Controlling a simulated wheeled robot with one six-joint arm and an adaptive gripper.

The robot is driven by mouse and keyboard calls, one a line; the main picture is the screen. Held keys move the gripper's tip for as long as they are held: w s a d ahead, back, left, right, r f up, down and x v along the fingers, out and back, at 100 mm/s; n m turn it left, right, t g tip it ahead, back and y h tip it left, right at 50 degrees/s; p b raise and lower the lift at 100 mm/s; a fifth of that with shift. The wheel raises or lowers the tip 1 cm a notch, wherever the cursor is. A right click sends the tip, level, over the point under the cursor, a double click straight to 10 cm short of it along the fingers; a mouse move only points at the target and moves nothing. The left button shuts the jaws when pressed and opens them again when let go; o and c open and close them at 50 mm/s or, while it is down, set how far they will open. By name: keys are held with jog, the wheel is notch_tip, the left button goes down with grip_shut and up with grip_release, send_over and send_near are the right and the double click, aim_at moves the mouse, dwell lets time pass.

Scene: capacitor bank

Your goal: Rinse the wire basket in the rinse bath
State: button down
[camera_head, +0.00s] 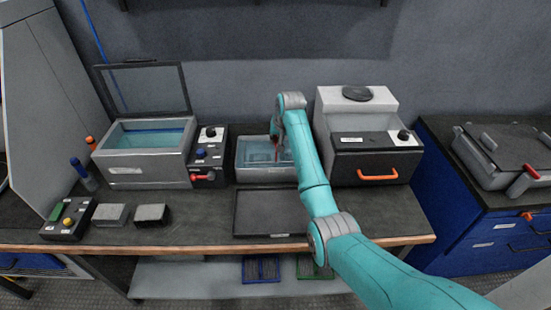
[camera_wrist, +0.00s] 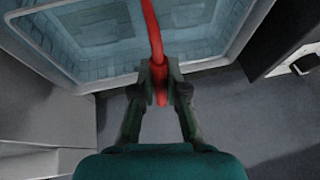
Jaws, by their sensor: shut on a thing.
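The rinse bath (camera_head: 250,174) is a grey open basin with pale blue water, in the middle of the bench in the head view. Its rim (camera_wrist: 97,83) crosses the upper part of the wrist view. My gripper (camera_wrist: 160,78) is shut on a red handle (camera_wrist: 152,30) that reaches up over the bath. In the head view my gripper is over the bath, mostly hidden by my arm, and a bit of red (camera_head: 277,149) shows there. Grid-like lines show inside the bath in the wrist view, but I cannot tell the basket's mesh from the bath walls or its depth.
A tank (camera_head: 145,172) with a raised lid stands left, beside a control box (camera_head: 209,158) with a red lever. A grey unit (camera_head: 372,166) with an orange handle stands close on the right. A dark tray (camera_head: 262,213) lies in front. Two small blocks (camera_head: 111,215) sit front left.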

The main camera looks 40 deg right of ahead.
jog(key=shift+r, duration=4.55)
dwell(0.6)
